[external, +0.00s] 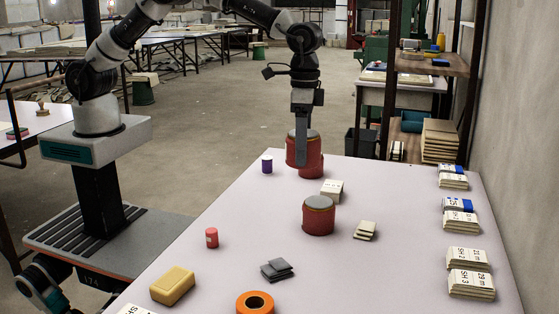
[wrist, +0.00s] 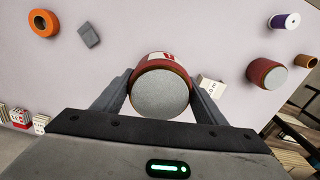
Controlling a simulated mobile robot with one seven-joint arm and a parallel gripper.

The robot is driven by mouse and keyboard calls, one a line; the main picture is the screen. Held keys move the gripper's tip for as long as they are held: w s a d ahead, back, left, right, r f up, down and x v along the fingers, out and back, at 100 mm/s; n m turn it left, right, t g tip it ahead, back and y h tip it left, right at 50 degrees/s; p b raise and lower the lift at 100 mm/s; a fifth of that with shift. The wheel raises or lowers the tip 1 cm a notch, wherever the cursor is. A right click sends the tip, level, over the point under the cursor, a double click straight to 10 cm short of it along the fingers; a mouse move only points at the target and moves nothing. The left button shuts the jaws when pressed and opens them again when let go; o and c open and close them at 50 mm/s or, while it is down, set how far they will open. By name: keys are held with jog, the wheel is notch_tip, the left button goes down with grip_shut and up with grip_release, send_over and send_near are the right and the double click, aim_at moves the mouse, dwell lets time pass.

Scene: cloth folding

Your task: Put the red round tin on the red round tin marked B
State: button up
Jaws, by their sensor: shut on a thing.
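My gripper (external: 302,162) points down and is shut on a red round tin (external: 291,150) with a grey lid, off the table. In the wrist view the lid of this held tin (wrist: 160,92) fills the space between the fingers. A white label with a red mark shows at its upper edge; I cannot read it. In the external view a second red tin (external: 315,171) stands on the table, partly hidden by the held tin. A third red tin (external: 318,218) with a grey top stands nearer the camera. One table tin shows at right in the wrist view (wrist: 264,73). I cannot tell which is marked B.
A small card stack (external: 332,188) lies between the two table tins, with another stack (external: 366,230) to the right. A purple spool (external: 267,164) stands left of the held tin. A red spool (external: 211,238), grey pieces (external: 276,270), yellow block (external: 173,286) and orange ring (external: 255,303) lie nearer.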

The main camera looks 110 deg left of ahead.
jog(key=shift+w+r, duration=0.3)
jog(key=shift+w, duration=0.25)
jog(key=shift+w+a+f, duration=0.1)
jog(key=shift+w+f, duration=0.05)
jog(key=shift+f, duration=0.05)
send_over(307, 199)
notch_tip(307, 199, down, 10)
jog(key=shift+w+r+b, duration=0.15)
jog(key=shift+r+b, duration=0.1)
jog(key=shift+b, duration=0.15)
jog(key=shift+f, duration=0.2)
jog(key=o, duration=1.5)
